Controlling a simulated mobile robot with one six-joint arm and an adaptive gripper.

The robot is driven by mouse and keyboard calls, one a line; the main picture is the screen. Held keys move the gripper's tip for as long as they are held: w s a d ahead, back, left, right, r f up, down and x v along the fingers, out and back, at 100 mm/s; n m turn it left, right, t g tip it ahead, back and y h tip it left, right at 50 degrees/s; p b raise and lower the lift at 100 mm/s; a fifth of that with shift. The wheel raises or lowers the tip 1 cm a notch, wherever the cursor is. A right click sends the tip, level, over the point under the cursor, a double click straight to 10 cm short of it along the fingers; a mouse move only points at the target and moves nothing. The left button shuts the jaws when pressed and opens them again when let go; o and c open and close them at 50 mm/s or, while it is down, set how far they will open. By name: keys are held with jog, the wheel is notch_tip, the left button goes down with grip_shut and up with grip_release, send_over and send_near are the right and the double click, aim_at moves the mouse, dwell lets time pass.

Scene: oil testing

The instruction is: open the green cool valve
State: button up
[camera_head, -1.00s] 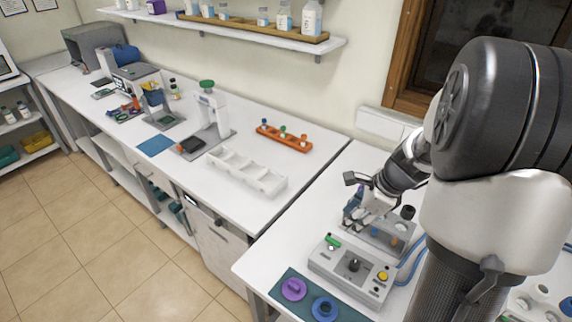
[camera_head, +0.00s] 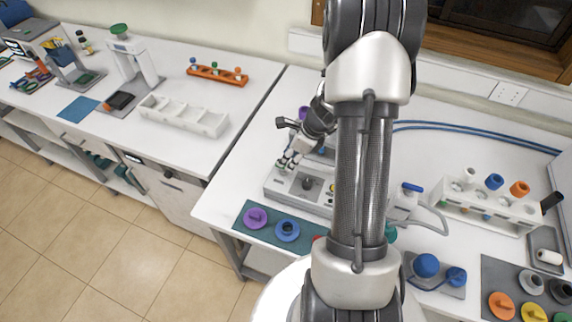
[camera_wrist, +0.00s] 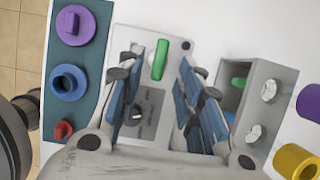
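The green valve handle (camera_wrist: 160,60) is a small elongated bar on top of the grey control box (camera_wrist: 180,33). In the wrist view it lies between the fingertips of my gripper (camera_wrist: 172,57), with a visible gap at its right side; contact on the left is unclear. The gripper's blue-padded fingers are spread open, with nothing held. In the head view my gripper (camera_head: 288,160) is over the left part of the control box (camera_head: 278,187), largely covering the green handle. A black knob (camera_head: 308,183) sits beside it on the box.
A dark green mat (camera_head: 246,224) with purple (camera_head: 255,218) and blue (camera_head: 287,230) round parts lies in front of the box. A grey holder (camera_wrist: 274,75) stands close to the right finger in the wrist view. A white rack (camera_head: 495,212) stands to the right.

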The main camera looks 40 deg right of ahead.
jog(key=shift+b+x, duration=0.35)
jog(key=shift+x, duration=1.45)
jog(key=shift+c, duration=0.5)
grip_shut()
